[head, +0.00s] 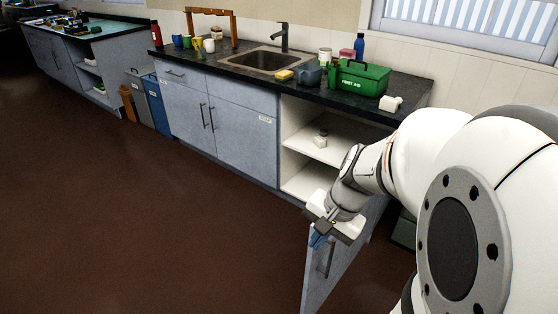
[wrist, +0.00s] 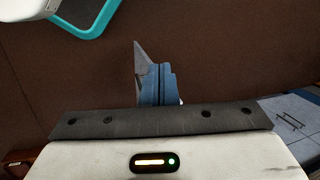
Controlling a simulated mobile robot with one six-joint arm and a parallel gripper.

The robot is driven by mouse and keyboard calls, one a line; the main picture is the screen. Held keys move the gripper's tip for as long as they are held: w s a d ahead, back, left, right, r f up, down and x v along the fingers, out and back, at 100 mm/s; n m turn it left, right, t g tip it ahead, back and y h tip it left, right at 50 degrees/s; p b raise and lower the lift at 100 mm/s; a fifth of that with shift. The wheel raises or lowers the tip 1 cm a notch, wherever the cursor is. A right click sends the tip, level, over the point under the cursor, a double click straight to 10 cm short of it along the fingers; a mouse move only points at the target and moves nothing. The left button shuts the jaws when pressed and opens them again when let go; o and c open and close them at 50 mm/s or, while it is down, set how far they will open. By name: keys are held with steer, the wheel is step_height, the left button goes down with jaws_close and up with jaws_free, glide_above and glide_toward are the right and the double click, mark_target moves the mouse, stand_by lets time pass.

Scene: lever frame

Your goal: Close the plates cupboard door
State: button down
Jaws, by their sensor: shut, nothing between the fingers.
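The open cupboard door (head: 337,270) is a grey-blue panel with a dark bar handle. It swings out from the right end of the sink counter in the head view. The open cupboard (head: 305,183) beside it shows white shelves with a small item on one. No label on this door is readable. My gripper (head: 317,240) is shut and empty, with blue fingers pointing down by the top of the door. Whether they touch the door cannot be told. The shut fingers (wrist: 157,85) also show in the wrist view. My arm hides part of the door's hinge side.
The shut cupboard doors (head: 228,135) with bar handles stand left of the opening. The brown floor (head: 150,230) is clear to the left.

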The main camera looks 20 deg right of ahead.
steer(key=w+d+f+m+t+y+b, duration=0.2)
steer(key=d+f+m+t+b, duration=0.35)
steer(key=d+f+m, duration=1.2)
steer(key=shift+w+a+f+m+b, duration=0.35)
steer(key=shift+w+a+f, duration=0.6)
steer(key=shift+w, duration=0.6)
steer(key=shift+w+a+f+m+b, duration=0.35)
steer(key=shift+w+a+f, duration=0.55)
steer(key=shift+w, duration=0.6)
steer(key=shift+w+a+f+m+b, duration=0.35)
steer(key=shift+w+a+f, duration=0.6)
steer(key=shift+w, duration=0.6)
steer(key=shift+a+r, duration=0.1)
steer(key=shift+r, duration=0.05)
